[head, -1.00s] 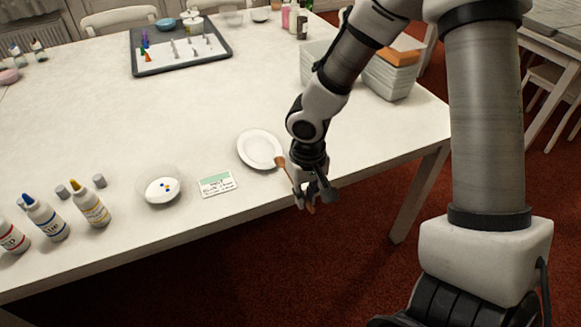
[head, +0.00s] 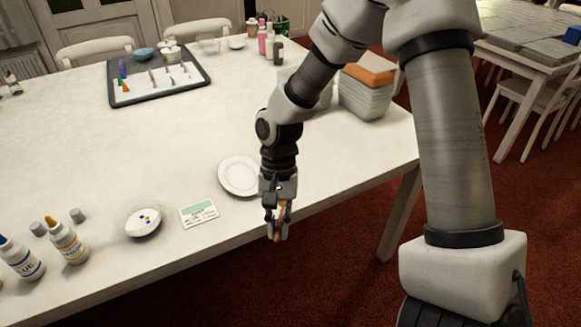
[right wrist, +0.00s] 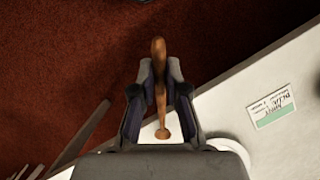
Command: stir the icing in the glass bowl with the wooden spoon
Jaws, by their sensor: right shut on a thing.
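The glass bowl (head: 143,228) stands on the table near its front edge, left of the card. White icing (head: 135,219) with blue and yellow dots lies in it. My right gripper (head: 277,228) is shut on the wooden spoon (head: 282,213), right of the bowl and by the table's front edge, near the plate. In the right wrist view the spoon (right wrist: 159,95) runs lengthwise between the fingers (right wrist: 160,75), with ends showing on both sides of the grip. My left gripper is not in view.
A white plate (head: 237,178) lies just left of my right gripper, partly hidden by it. A card (head: 199,213) lies between bowl and plate. A yellow-tipped bottle (head: 68,243) and a blue-tipped bottle (head: 20,260) stand left of the bowl. A tray (head: 160,84) lies farther back.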

